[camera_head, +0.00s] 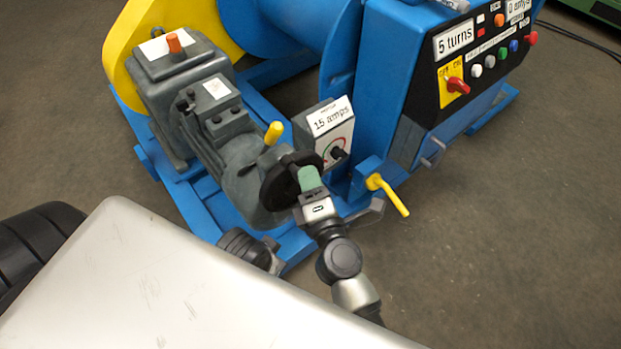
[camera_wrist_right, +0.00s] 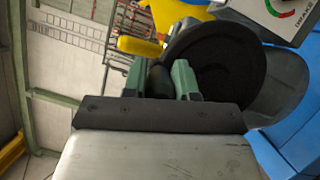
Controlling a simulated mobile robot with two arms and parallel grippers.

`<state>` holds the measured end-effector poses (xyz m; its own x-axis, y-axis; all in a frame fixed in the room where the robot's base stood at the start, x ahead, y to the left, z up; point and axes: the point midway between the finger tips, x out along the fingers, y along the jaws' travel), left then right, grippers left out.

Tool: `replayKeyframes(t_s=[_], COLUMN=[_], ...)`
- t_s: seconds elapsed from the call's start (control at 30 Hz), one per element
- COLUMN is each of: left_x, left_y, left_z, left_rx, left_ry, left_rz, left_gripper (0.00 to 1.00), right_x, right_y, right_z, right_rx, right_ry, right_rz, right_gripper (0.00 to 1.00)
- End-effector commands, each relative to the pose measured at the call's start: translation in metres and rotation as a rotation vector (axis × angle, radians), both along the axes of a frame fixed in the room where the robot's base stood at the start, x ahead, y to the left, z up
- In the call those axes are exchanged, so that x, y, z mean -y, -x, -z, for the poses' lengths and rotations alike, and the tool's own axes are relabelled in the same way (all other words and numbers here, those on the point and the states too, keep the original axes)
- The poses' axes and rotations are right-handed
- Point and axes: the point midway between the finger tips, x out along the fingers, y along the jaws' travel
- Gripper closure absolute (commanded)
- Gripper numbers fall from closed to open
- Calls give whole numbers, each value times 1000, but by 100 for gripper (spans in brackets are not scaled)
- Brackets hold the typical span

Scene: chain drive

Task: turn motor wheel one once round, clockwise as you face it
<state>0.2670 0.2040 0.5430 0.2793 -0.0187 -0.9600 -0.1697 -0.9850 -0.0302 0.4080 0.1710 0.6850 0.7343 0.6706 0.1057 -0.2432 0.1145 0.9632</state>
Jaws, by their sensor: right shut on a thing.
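The motor wheel (camera_head: 276,184) is a black handwheel on the front end of the grey motor (camera_head: 205,115). A yellow crank handle (camera_head: 273,133) stands out at its upper edge. My right gripper (camera_head: 309,181), with green fingers, is at the wheel's face. In the right wrist view the fingers (camera_wrist_right: 161,80) are shut on a dark part of the wheel, and the wheel (camera_wrist_right: 232,72) shows behind them. Which part of the wheel is gripped is partly hidden. I cannot make out my left gripper.
A box labelled "15 amps" (camera_head: 325,124) with a dial is right of the wheel. A yellow lever (camera_head: 388,194) sticks out nearby. The blue machine (camera_head: 382,82) carries a panel labelled "5 turns" (camera_head: 454,40). The floor (camera_head: 500,240) at right is clear.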

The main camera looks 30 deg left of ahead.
Motion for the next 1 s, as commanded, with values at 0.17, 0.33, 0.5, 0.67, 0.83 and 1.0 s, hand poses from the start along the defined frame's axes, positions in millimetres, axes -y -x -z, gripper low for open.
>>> replayKeyframes(t_s=[0.17,0.33,0.5,0.67,0.83,1.0], left_x=[0,0,0,0,0,0], left_y=[0,0,0,0,0,0], left_z=[1,1,1,1,0,0], left_rx=[0,0,-1,-1,-2,-3], left_ry=[0,0,0,0,0,0], left_rz=[0,0,-1,-1,0,0], left_gripper=[100,100,100,100,100,100], right_x=[1,1,1,0,3,19], right_y=[1,1,1,1,3,21], right_z=[7,8,6,4,4,7], right_rx=[-12,-12,-8,-5,-5,-7], right_ry=[7,7,6,4,3,4], right_rz=[0,-1,-1,-2,-1,1], right_gripper=[100,100,47,47,47,47])
